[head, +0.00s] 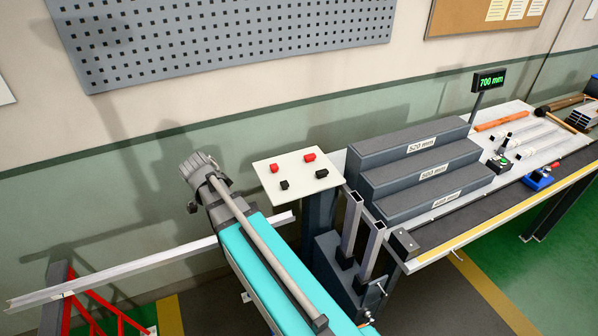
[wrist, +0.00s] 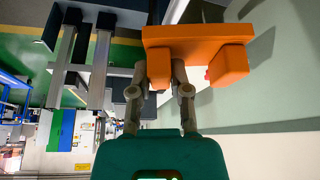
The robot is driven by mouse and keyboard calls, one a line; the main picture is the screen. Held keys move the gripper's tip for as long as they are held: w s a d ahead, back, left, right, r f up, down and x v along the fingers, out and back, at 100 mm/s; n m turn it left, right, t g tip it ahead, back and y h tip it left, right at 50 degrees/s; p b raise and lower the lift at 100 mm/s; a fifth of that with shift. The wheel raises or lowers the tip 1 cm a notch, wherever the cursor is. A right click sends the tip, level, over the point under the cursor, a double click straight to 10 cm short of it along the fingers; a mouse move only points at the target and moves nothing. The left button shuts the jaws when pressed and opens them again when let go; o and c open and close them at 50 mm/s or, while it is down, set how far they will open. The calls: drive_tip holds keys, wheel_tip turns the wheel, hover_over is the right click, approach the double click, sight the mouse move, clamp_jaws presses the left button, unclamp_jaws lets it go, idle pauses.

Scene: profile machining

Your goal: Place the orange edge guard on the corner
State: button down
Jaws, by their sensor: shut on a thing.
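My gripper (wrist: 157,72) shows in the wrist view with its fingers shut on the orange edge guard (wrist: 190,35). The guard is a thick orange bar with two blocky legs, and the fingers close around its left leg. The right leg hangs free. In the head view I cannot make out the gripper or the guard; my own arm fills the lower middle. Two upright metal profiles (head: 352,225) stand on dark feet in the head view. They also show at the left of the wrist view (wrist: 98,70), apart from the guard. I cannot tell which corner is meant.
A pale plate (head: 298,158) with red and black blocks stands behind the profiles. Dark steps with length labels (head: 415,165) sit on the bench (head: 440,250). A long light profile (head: 140,262) lies across a red stand (head: 58,285) at left.

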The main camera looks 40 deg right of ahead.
drive_tip(key=s+d+r+m+g+p, duration=0.1)
drive_tip(key=s+d, duration=0.2)
drive_tip(key=d, duration=0.8)
drive_tip(key=s+d+r+m+h, duration=0.1)
drive_tip(key=s+d, duration=0.3)
drive_tip(key=d, duration=0.8)
drive_tip(key=shift+d+r+m+g+p, duration=0.2)
drive_tip(key=shift+r+m+g+p, duration=0.2)
drive_tip(key=shift+m, duration=0.4)
drive_tip(key=b, duration=0.9)
hover_over(297, 184)
wheel_tip(297, 184, down, 9)
drive_tip(key=shift+f, duration=0.1)
drive_tip(key=shift+s+a, duration=0.1)
